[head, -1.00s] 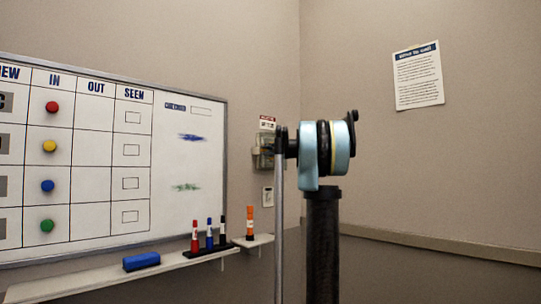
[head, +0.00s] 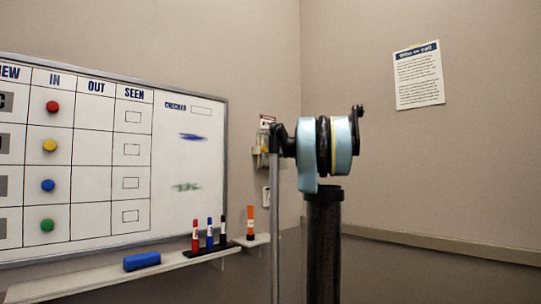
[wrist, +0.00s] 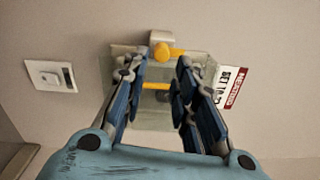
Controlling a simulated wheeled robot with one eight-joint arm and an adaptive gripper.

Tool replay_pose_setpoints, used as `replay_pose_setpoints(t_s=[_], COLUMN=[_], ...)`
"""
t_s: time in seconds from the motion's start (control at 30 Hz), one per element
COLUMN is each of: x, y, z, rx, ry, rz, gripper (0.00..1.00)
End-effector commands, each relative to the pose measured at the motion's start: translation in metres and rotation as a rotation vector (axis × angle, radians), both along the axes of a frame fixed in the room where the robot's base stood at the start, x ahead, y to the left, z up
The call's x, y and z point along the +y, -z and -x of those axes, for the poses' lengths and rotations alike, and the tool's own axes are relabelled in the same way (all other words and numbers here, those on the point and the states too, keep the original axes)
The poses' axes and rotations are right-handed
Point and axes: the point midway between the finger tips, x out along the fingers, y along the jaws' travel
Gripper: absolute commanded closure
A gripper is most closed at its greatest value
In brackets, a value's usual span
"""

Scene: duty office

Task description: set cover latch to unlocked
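A clear cover box (wrist: 120,68) is on the wall straight ahead of my gripper in the wrist view. A yellow latch piece (wrist: 166,52) sits on a pale bracket at the box's upper edge in that view. A yellow bar shows through the cover below it. My gripper (wrist: 168,66) is open, with nothing between its fingers. Its fingertips point at the box on either side of the latch; I cannot tell whether they touch. In the head view the cover box (head: 263,150) is partly hidden behind my arm, and the gripper cannot be made out.
A red-and-white sign (wrist: 232,85) is beside the box. A wall switch plate (wrist: 50,75) is on its other side. In the head view, a whiteboard (head: 90,220) and a marker shelf (head: 185,260) stand left of my arm. The right wall is clear except for a notice (head: 418,80).

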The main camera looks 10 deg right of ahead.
Motion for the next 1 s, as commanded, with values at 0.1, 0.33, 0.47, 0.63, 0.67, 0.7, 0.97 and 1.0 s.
replay_pose_setpoints(t_s=[0.1, 0.33, 0.47, 0.63, 0.67, 0.7, 0.97, 1.0], x=[-0.015, -0.032, -0.036, -0.036, -0.036, -0.036, -0.036, -0.035], y=[0.0, 0.001, 0.001, 0.001, 0.001, 0.001, 0.001, 0.002], z=[0.018, 0.041, 0.046, 0.048, 0.048, 0.048, 0.048, 0.048], rx=[0.0, 0.0, 0.0, 0.0, 0.0, 0.0, 0.001, 0.002], ry=[0.004, 0.002, 0.002, 0.001, 0.001, 0.001, 0.001, -0.001], rz=[0.0, 0.0, 0.0, 0.0, 0.0, 0.0, 0.001, 0.004], gripper=[0.74, 0.74, 0.74, 0.74, 0.74, 0.74, 0.74, 0.74])
